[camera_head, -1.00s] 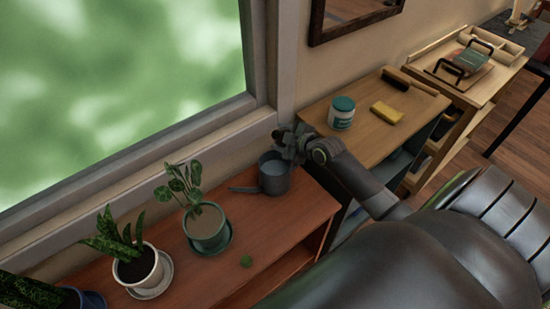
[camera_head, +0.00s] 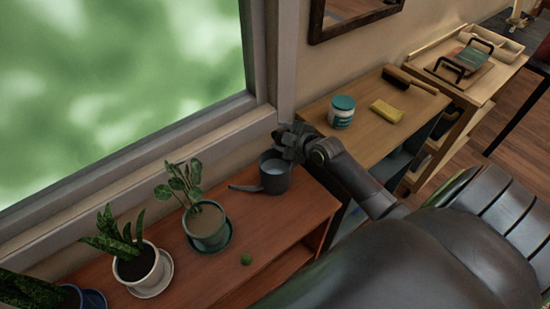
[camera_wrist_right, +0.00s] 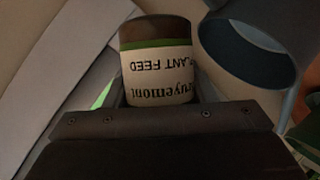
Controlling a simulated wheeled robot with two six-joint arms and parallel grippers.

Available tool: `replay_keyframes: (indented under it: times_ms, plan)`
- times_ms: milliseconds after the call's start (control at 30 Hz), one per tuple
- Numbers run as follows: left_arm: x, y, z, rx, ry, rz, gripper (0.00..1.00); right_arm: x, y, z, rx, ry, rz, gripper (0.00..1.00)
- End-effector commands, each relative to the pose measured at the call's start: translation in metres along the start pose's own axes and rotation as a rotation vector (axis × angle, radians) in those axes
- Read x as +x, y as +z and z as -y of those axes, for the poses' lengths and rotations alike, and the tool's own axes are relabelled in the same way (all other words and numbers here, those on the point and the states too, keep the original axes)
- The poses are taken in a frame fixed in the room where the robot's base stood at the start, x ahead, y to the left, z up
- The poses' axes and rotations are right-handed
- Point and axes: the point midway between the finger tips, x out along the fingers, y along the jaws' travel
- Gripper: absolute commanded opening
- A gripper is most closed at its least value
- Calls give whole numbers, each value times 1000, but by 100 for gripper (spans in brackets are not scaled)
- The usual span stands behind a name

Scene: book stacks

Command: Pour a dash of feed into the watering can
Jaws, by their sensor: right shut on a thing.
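The dark grey watering can (camera_head: 275,177) stands upright on the reddish wooden shelf, its spout toward the left. My right gripper (camera_head: 291,143) is at the can's right rim, above it. In the right wrist view it is shut on the brown plant feed bottle (camera_wrist_right: 158,72), with a cream label and green band. The label's lettering is upside down in that view. The open can (camera_wrist_right: 262,60) is beside the bottle on the right. The bottle's mouth is hidden, and I see no stream of feed. My left gripper is not in view.
Potted plants (camera_head: 208,226) stand left of the can, near the window. On the lighter table to the right are a teal-lidded jar (camera_head: 341,112), a yellow sponge (camera_head: 387,111) and a brush (camera_head: 411,80).

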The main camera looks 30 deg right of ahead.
Motion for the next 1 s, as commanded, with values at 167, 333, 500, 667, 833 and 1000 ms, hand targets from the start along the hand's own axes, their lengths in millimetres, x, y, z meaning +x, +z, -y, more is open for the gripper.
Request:
replay_keyframes:
  times_ms: [167,333,500,667,833,1000]
  plan:
    - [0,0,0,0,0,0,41,0,0,0,-10,5,1,19]
    - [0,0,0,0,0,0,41,0,0,0,-19,9,4,19]
    - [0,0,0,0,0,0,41,1,1,0,-28,13,7,19]
    - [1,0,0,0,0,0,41,1,1,0,-37,17,9,19]
    - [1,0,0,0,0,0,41,1,2,0,-45,20,11,19]
    - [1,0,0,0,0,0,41,1,2,0,-55,24,14,19]
